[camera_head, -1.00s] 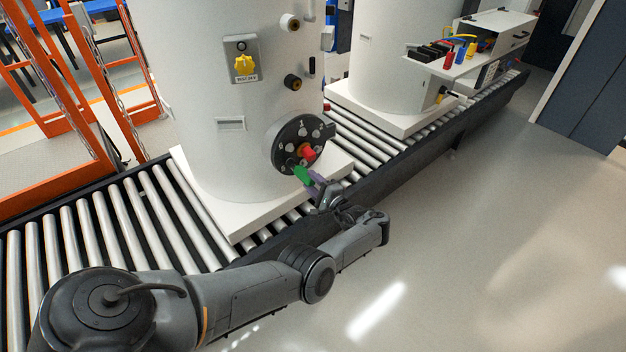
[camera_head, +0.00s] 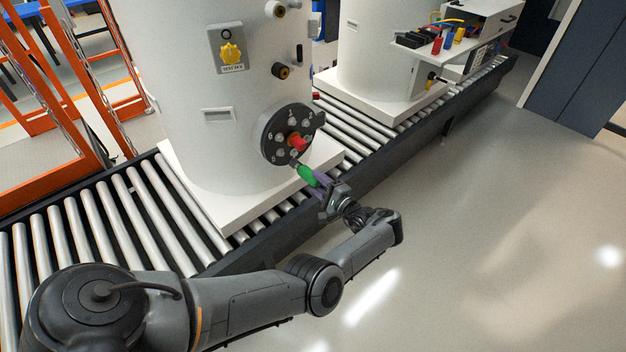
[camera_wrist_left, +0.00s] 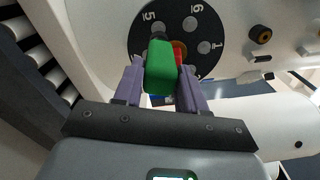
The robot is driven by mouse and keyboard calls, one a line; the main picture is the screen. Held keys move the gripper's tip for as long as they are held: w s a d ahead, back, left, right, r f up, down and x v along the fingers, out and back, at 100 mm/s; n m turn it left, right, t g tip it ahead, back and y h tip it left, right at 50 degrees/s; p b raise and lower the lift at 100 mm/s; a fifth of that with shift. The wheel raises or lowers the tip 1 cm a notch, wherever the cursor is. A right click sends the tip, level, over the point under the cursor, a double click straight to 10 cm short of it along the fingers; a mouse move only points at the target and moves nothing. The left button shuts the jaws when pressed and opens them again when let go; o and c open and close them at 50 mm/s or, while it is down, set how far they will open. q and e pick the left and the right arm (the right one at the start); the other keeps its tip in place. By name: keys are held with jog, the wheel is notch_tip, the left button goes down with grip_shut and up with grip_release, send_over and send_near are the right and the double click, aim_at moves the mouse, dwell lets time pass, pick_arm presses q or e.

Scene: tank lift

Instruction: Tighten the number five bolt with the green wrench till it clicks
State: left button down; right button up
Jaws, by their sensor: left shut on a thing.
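The green wrench (camera_head: 308,175) is held in my left gripper (camera_head: 319,183), which is shut on it. In the left wrist view the wrench (camera_wrist_left: 160,68) stands between the purple fingers of the gripper (camera_wrist_left: 158,88). The round black flange (camera_head: 266,143) on the white tank has numbered bolts around a red centre piece (camera_head: 298,143). In the left wrist view the number five (camera_wrist_left: 150,17) shows just beyond the wrench's dark tip. The wrench hides the bolt there, so I cannot tell whether the tip touches it. My right gripper is out of view.
The white tank (camera_head: 180,90) stands on a white base on the roller conveyor (camera_head: 95,225). A second tank (camera_head: 375,50) and a shelf with coloured parts are behind at right. Orange frames (camera_head: 70,90) stand at left. The floor at right is clear.

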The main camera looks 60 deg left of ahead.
pick_arm(q)
jog(key=w+d+b, duration=0.1)
jog(key=d+b, duration=0.1)
jog(key=d, duration=0.6)
jog(key=shift+w, duration=0.2)
jog(key=shift+a, duration=0.1)
jog(key=shift+f, duration=0.1)
